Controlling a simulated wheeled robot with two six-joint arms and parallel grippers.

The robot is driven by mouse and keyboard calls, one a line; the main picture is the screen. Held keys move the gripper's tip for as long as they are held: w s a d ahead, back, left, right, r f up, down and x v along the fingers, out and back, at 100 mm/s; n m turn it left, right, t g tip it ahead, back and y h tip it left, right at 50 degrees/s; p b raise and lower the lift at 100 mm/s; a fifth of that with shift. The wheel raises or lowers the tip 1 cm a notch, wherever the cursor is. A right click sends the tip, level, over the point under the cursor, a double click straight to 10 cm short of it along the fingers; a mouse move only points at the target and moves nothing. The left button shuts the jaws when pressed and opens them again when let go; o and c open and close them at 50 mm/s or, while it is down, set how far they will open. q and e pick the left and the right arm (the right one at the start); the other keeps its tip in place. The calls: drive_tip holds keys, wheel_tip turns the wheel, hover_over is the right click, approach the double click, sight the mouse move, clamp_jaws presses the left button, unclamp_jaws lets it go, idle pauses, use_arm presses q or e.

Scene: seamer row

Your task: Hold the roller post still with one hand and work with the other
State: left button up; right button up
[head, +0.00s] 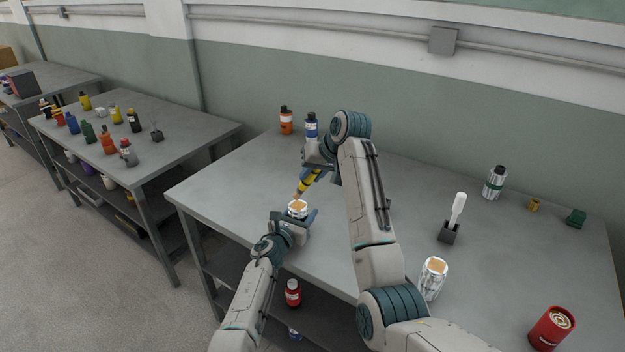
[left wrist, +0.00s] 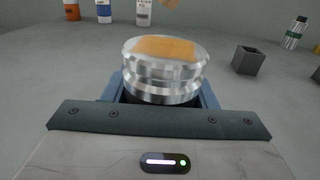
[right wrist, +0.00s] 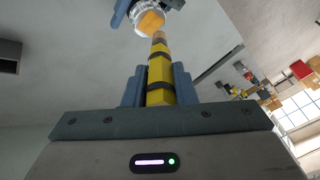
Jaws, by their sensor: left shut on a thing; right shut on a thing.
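The roller post (head: 297,209) is a short ridged silver cylinder with a tan-orange patch on top. My left gripper (head: 295,217) is shut around it near the table's front left edge; the post fills the left wrist view (left wrist: 162,78), upright, its lower part hidden by the jaws. My right gripper (head: 322,171) is shut on a yellow-and-black banded tool (head: 309,182) with a tan tip, slanting down toward the post. In the right wrist view the tool (right wrist: 160,75) points at the post's top (right wrist: 151,20). In the left wrist view its tip appears above the top, apart from it.
A silver can with a tan top (head: 433,277), a white-handled brush in a dark holder (head: 449,232) and a red can (head: 552,328) stand on the right. Orange (head: 286,121) and blue-white (head: 311,126) bottles stand behind. The table's left part is clear.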

drive_tip(key=shift+r, duration=2.45)
use_arm(q)
drive_tip(key=o, duration=1.1)
